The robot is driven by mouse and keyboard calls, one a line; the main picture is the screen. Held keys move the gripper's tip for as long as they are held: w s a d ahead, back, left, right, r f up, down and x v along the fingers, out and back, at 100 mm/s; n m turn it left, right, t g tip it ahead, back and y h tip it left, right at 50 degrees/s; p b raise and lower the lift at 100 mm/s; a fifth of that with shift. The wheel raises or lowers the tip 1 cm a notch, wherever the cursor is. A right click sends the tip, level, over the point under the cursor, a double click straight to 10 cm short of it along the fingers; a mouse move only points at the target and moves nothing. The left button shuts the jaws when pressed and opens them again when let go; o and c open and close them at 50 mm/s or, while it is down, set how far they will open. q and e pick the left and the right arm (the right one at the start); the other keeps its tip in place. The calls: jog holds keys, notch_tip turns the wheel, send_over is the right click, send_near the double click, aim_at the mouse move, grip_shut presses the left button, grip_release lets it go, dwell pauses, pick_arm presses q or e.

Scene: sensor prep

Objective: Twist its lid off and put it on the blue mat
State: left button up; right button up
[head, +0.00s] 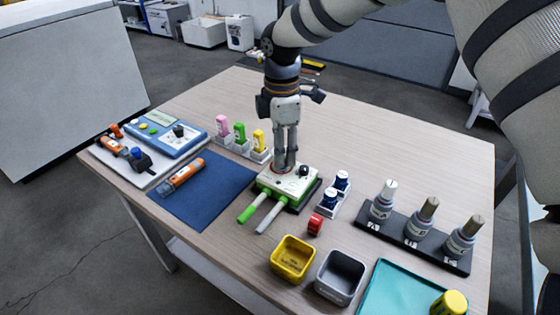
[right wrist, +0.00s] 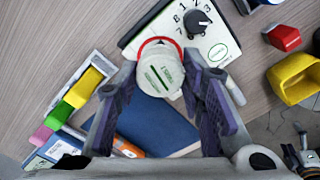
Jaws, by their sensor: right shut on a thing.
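My right gripper (head: 284,160) points down onto the white and green device (head: 304,185), which has a dark dial. In the right wrist view its fingers (right wrist: 157,80) are shut on a white round piece (right wrist: 160,66) with green marks, partly ringed in red. It looks like the lid, against the device (right wrist: 206,35); whether it is seated or lifted I cannot tell. The blue mat (head: 226,180) lies left of the device, an orange tube (head: 182,175) on it; the mat also shows in the right wrist view (right wrist: 160,125).
Pink, green and yellow bottles in a rack (head: 228,146) stand behind the mat. Blue-capped vials (head: 342,180), a red block (head: 315,224), a yellow bin (head: 292,259) and a grey bin (head: 340,277) are right and front. The mat's front and right part is clear.

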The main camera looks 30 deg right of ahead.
jog(key=shift+r+p, duration=0.3)
jog(key=shift+r, duration=1.25)
pick_arm(q)
jog(key=shift+w+r, duration=0.35)
jog(key=shift+w, duration=0.05)
pick_arm(e)
jog(key=shift+s, duration=0.1)
